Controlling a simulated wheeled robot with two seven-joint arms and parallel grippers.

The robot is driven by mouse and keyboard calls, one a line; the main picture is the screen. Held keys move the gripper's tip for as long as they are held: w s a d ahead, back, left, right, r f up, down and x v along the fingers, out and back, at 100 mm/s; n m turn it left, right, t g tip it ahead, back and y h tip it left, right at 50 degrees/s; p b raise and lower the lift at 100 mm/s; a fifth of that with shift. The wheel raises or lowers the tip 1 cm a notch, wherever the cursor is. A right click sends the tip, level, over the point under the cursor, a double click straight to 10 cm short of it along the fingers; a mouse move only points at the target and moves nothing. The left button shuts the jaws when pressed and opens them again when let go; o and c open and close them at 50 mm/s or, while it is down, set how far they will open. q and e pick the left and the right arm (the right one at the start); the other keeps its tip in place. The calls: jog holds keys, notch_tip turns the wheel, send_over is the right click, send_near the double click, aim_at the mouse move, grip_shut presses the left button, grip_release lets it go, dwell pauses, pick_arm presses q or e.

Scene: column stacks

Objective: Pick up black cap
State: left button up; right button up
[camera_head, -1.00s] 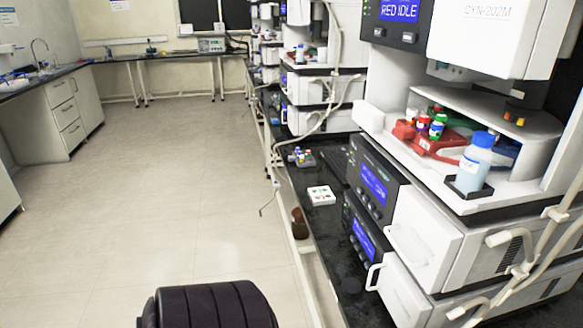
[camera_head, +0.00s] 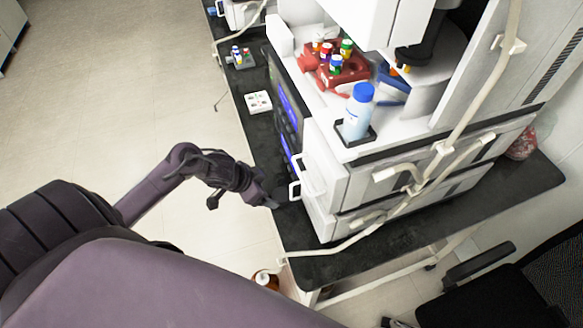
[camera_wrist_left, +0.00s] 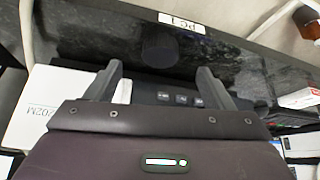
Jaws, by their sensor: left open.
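A black cap (camera_wrist_left: 160,47) shows faintly as a dark round shape on the black bench top in the left wrist view, beyond and between the fingertips. It is hard to tell from the dark surface. In the head view I cannot make it out; my left gripper and arm cover part of that bench area. My left gripper (camera_head: 268,200) is over the bench edge, in front of the white instrument's handles. In the left wrist view its two fingers (camera_wrist_left: 160,76) are wide apart with nothing between them. My right gripper is out of view.
White instruments (camera_head: 325,185) with protruding handles stand close beside the gripper. A blue-capped bottle (camera_head: 357,112) and a red rack (camera_head: 335,72) sit on them. A white tray (camera_head: 258,102) lies on the bench (camera_head: 300,235). A brown bottle (camera_head: 265,280) is near the bench's front corner.

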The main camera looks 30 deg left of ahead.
aim_at(281, 195)
pick_arm(q)
jog(key=shift+w+d+f, duration=0.25)
jog(key=shift+w+f, duration=0.2)
jog(key=shift+f, duration=0.05)
jog(key=shift+w+d+f, duration=0.25)
jog(key=shift+w+f, duration=0.15)
jog(key=shift+f, duration=0.05)
jog(key=x, duration=0.3)
jog(key=shift+w+d+f, duration=0.2)
jog(key=shift+w, duration=0.1)
jog(key=shift+w+f, duration=0.15)
jog(key=shift+f, duration=0.1)
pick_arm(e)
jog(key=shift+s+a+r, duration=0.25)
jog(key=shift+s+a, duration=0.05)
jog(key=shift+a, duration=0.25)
pick_arm(q)
jog(key=c, duration=1)
